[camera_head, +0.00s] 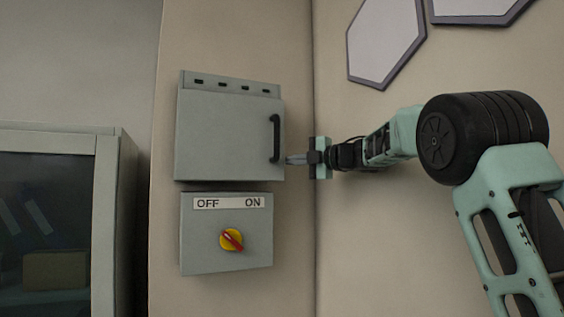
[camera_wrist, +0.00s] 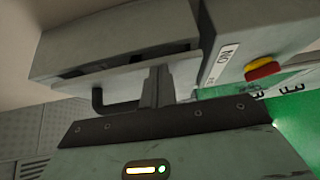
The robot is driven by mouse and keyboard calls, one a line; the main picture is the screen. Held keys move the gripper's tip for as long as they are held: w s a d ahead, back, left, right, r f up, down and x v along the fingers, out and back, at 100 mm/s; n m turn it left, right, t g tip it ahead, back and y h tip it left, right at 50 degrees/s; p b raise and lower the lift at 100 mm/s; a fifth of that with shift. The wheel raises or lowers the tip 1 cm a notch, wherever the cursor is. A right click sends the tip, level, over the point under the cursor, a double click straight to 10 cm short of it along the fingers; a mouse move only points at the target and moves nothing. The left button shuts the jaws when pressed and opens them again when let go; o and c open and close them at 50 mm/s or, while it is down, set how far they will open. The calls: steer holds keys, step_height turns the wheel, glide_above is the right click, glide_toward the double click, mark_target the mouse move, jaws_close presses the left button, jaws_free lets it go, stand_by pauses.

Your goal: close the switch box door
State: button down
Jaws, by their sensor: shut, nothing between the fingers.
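The switch box (camera_head: 230,84) is a grey box on the wall, with several dark slots along its top. Its grey door (camera_head: 222,135) covers the front and has a black handle (camera_head: 275,138) near the right edge. In the wrist view, a dark gap (camera_wrist: 130,57) runs between the box and the door's edge, so the door looks slightly ajar. My gripper (camera_head: 290,159) is shut and empty, with its tips at the door's right edge beside the handle. In the wrist view the fingers (camera_wrist: 159,80) overlap the door panel; contact is unclear. The handle (camera_wrist: 112,105) shows left of them.
Below is a second grey box (camera_head: 200,238) with an OFF/ON label and a red-and-yellow rotary switch (camera_head: 231,240). A cabinet with a dark glass front (camera_head: 60,152) stands at the left. Hexagonal panels (camera_head: 387,40) hang on the wall above my arm.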

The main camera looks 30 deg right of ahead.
steer(key=shift+w+d, duration=0.1)
steer(key=shift+w, duration=0.35)
steer(key=shift+r, duration=0.1)
step_height(320, 180, up, 10)
steer(key=shift+b, duration=0.3)
stand_by(0.4)
